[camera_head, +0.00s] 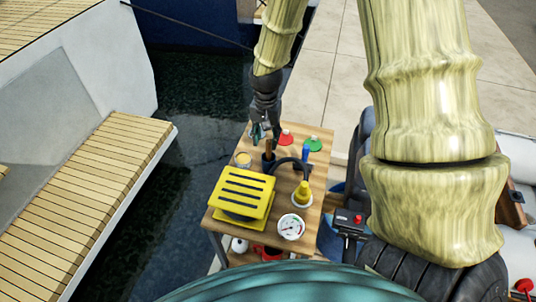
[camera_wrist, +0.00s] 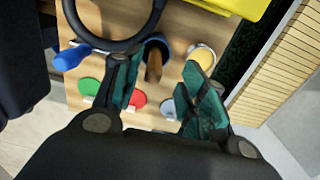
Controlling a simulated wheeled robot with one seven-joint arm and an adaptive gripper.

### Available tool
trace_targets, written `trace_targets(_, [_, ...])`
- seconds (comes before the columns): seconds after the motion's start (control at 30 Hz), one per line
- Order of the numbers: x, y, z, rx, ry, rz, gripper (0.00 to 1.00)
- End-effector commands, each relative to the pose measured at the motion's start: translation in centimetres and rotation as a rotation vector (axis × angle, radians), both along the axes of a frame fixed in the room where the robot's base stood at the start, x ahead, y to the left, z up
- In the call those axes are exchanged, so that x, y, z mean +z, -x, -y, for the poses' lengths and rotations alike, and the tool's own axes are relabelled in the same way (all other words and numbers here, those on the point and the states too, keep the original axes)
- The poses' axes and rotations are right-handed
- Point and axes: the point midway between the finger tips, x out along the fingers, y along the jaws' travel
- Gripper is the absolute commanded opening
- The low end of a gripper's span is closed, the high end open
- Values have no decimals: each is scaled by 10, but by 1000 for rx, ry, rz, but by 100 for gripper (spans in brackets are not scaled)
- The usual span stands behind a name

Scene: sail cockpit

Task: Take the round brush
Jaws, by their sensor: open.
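A wooden-handled item, likely the round brush (camera_wrist: 153,68), stands in a dark blue cup on the small wooden table. In the head view its brown handle (camera_head: 268,146) shows just below my gripper. My gripper (camera_wrist: 160,72) is open, with its two green-padded fingers on either side of the handle in the wrist view. I see no clear contact. In the head view my gripper (camera_head: 264,133) points down over the table's far left part. The brush's lower end is hidden in the cup.
The wooden table (camera_head: 318,190) also holds a yellow slotted box (camera_head: 242,190), a black ring-shaped handle (camera_head: 296,164), a blue-handled item (camera_head: 305,153), red (camera_head: 286,137) and green (camera_head: 313,143) discs, a tin (camera_head: 242,159), a yellow-topped item (camera_head: 302,192) and a gauge (camera_head: 291,227).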

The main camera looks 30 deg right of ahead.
Motion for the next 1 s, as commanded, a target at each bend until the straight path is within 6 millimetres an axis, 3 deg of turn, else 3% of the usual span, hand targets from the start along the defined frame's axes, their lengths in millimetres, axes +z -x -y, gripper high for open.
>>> trace_targets(0.6, [-46, 3, 8, 1, 0, -1, 42])
trace_targets(0.97, [-51, 3, 7, 0, 0, 0, 42])
trace_targets(1.0, [-51, 3, 7, 1, 0, 0, 38])
